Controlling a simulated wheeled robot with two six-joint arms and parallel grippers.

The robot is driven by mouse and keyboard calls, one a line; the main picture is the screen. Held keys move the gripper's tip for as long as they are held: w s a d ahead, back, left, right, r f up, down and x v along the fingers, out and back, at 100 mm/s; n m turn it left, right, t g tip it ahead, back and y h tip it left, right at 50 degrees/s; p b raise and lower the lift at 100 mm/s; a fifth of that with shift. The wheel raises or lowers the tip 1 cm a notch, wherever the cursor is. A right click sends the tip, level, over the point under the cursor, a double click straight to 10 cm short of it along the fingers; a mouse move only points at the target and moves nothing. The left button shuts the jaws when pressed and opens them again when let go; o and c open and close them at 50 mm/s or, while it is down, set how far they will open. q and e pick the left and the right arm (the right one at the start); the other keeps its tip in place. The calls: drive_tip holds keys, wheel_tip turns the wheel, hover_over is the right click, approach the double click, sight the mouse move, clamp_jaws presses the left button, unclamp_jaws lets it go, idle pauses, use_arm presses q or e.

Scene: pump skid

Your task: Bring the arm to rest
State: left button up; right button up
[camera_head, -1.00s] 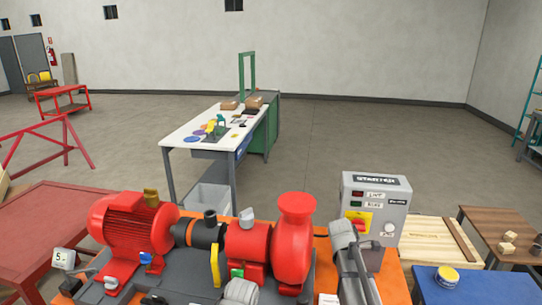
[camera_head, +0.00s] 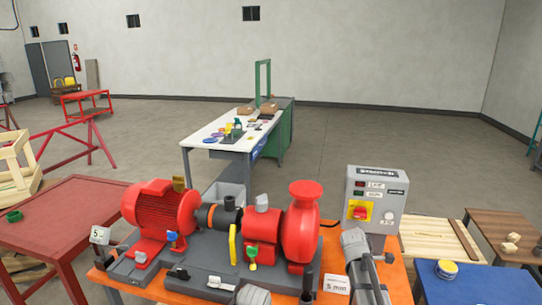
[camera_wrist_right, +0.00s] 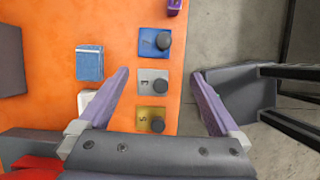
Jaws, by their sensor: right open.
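My right gripper (camera_wrist_right: 162,78) shows in the right wrist view with its two purple fingers spread wide and nothing between them touching it. It is above the right edge of the orange tabletop (camera_wrist_right: 112,18). In the head view a grey link of my right arm (camera_head: 364,268) rises at the bottom, in front of the starter box (camera_head: 375,200); the gripper itself is out of that view. My left gripper is not in view.
Blue, grey and yellow plates with dark knobs (camera_wrist_right: 155,42) and a blue block (camera_wrist_right: 89,67) lie on the orange top. The red motor (camera_head: 160,210) and pump (camera_head: 300,235) stand close by. Red (camera_head: 60,215) and blue (camera_head: 465,288) tables flank it.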

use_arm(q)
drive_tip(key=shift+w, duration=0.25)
use_arm(e)
drive_tip(key=s+a+f+m+y, duration=0.1)
drive_tip(key=s+a+m, duration=0.4)
drive_tip(key=s+a, duration=0.3)
drive_tip(key=s+a+m+y, duration=0.2)
drive_tip(key=s+a+m, duration=0.4)
drive_tip(key=a, duration=1.1)
drive_tip(key=s, duration=0.3)
drive_tip(key=shift+f+t, duration=0.35)
drive_tip(key=shift+t, duration=0.05)
